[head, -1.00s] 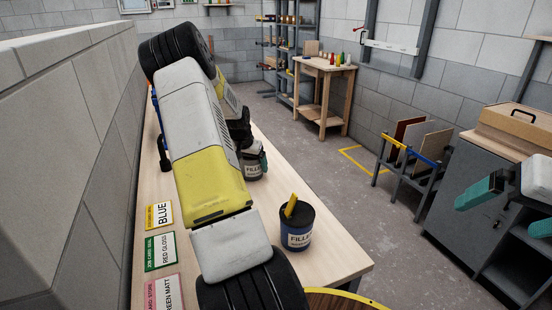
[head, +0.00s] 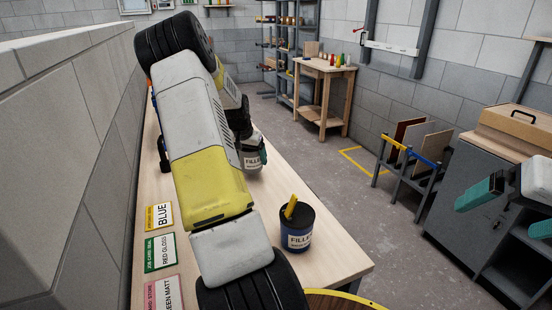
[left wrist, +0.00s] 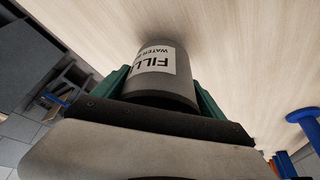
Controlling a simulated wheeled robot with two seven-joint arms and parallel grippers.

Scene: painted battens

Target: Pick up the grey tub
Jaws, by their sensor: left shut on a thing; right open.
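The grey tub (head: 252,162) has a white label reading FILLER and stands out past my left forearm, over the far part of the bench. My left gripper (head: 258,152) is shut on it, and the arm hides part of the tub. In the left wrist view the grey tub (left wrist: 160,82) sits between the two green fingers of my left gripper (left wrist: 160,92), close to the pale wood. It looks slightly tilted in the head view. My right gripper (head: 508,209) is open and empty at the right, away from the bench.
A dark blue FILLER tub (head: 297,242) with a yellow piece on top stands on the bench (head: 335,262) near its right edge. Label cards (head: 160,252) lie along the left. A wall (head: 70,140) borders the bench's left side. A blue object (left wrist: 302,115) shows in the wrist view.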

